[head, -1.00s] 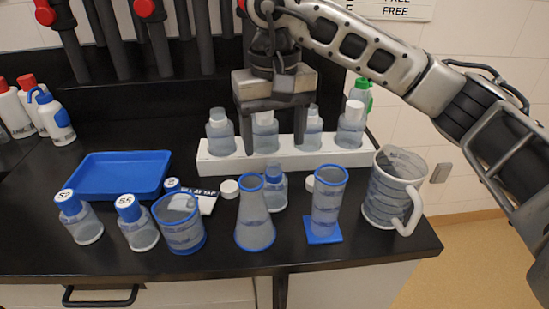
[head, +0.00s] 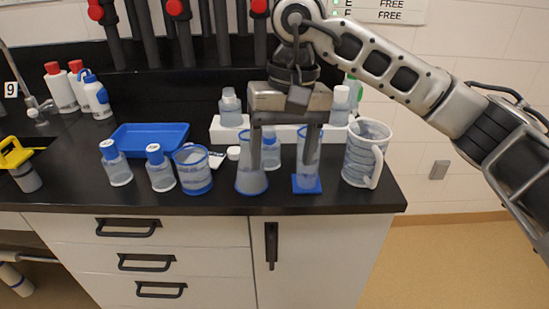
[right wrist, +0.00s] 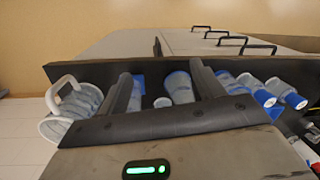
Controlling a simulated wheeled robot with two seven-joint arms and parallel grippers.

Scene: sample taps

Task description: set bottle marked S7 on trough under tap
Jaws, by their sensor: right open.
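No label that I can read says S7. Two blue-capped bottles stand front left: one (head: 117,168) with an unreadable lid mark, and one (head: 161,173) whose lid read S5 earlier. Another small blue-capped bottle (head: 270,151) stands behind the conical flask, its label unreadable. A white rack (head: 225,135) holding several bottles stands at the back; I cannot tell if it is the trough. My right gripper (head: 282,162) is open and points down, its fingers overlapping the flask and cylinder in view. In the right wrist view the open fingers (right wrist: 162,76) have vessels showing between them. My left gripper is not in view.
A blue tray (head: 150,136), beaker (head: 194,176), flask (head: 251,180), cylinder (head: 308,178) and jug (head: 362,158) crowd the counter. Red-knobbed pipes (head: 176,9) hang behind. A small tap (head: 35,106) and yellow item (head: 14,153) are at left.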

